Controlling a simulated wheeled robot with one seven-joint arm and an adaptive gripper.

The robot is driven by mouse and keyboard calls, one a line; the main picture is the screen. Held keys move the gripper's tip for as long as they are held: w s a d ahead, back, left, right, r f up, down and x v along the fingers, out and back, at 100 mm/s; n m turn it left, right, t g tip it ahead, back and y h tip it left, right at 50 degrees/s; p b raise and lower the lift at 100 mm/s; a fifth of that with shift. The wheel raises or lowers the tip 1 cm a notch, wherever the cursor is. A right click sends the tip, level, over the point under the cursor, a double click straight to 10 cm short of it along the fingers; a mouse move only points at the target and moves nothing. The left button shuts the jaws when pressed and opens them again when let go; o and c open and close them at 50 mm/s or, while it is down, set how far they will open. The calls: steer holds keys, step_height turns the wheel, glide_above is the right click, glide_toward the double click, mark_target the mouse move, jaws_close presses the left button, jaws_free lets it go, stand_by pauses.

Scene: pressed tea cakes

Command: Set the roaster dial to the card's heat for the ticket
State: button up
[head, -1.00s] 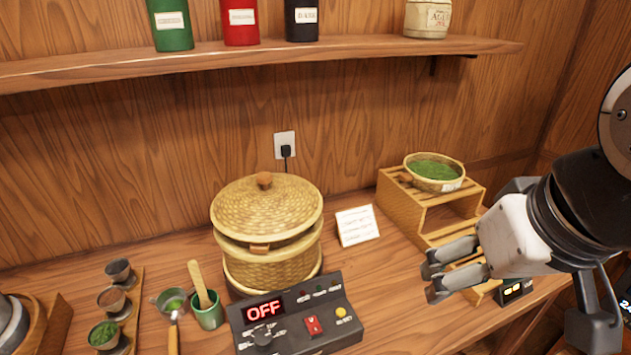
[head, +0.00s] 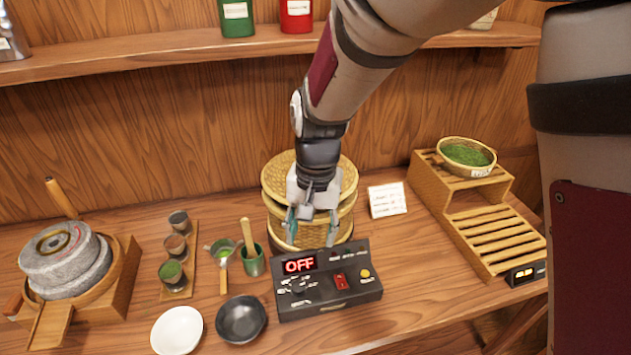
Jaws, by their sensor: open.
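The roaster control box (head: 327,290) is black, with a red display reading OFF. Its dial (head: 298,286) is a dark knob at the left below the display; its exact pointing is too small to read. A red switch (head: 341,282) and a yellow button (head: 365,273) sit to its right. My gripper (head: 311,240) is open and empty, pointing down just behind and above the box, in front of the woven steamer (head: 278,184), which it partly hides. A white card (head: 387,199) with lines of writing stands right of the steamer; its text is not legible. No ticket is clearly recognizable.
A stone mill (head: 66,262) stands at the left, near small cups on a wooden rack (head: 192,255). A green cup (head: 253,263) with a wooden tool is left of the box. White (head: 177,331) and black (head: 241,319) bowls lie in front. A stepped rack (head: 481,231) holds a green-filled basket (head: 466,154).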

mark_target(298, 286)
steer(key=shift+h, duration=0.3)
steer(key=a+f, duration=0.1)
steer(key=f, duration=0.4)
steer(key=a+f, duration=0.1)
steer(key=f, duration=0.5)
steer(key=a+f, duration=0.1)
steer(key=f, duration=0.4)
steer(key=shift+s+a+f+p, duration=0.1)
steer(key=shift+s+f+p, duration=0.2)
steer(key=shift+f+p, duration=0.1)
steer(key=c, duration=1.2)
